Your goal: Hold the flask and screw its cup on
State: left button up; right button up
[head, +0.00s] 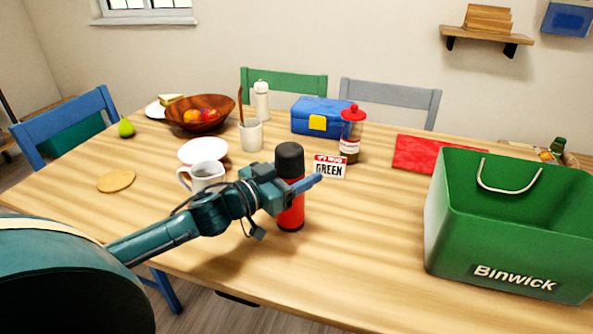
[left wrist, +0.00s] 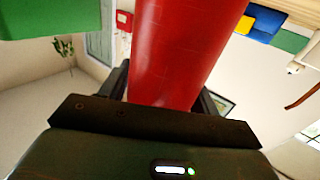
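The flask (head: 291,215) stands upright on the table, with a red body and a black cup-like top (head: 289,159). I cannot tell whether this top is screwed tight. My left gripper (head: 297,186) reaches in from the left, with its fingers around the flask just below the black top. In the left wrist view the red body (left wrist: 184,50) fills the space between the dark fingers, which lie close along both its sides, so the gripper looks shut on it. The black top is out of that view. My right gripper is not in view.
A small sign (head: 330,167) and a red-lidded jar (head: 351,137) are behind the flask. A large green bin (head: 470,232) stands at the right. The table is clear between flask and bin.

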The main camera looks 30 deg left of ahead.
pick_arm(q)
jog(key=shift+o, duration=1.4)
jog(key=shift+r, duration=0.15)
jog(key=p+v, duration=0.1)
jog(key=v, duration=1.1)
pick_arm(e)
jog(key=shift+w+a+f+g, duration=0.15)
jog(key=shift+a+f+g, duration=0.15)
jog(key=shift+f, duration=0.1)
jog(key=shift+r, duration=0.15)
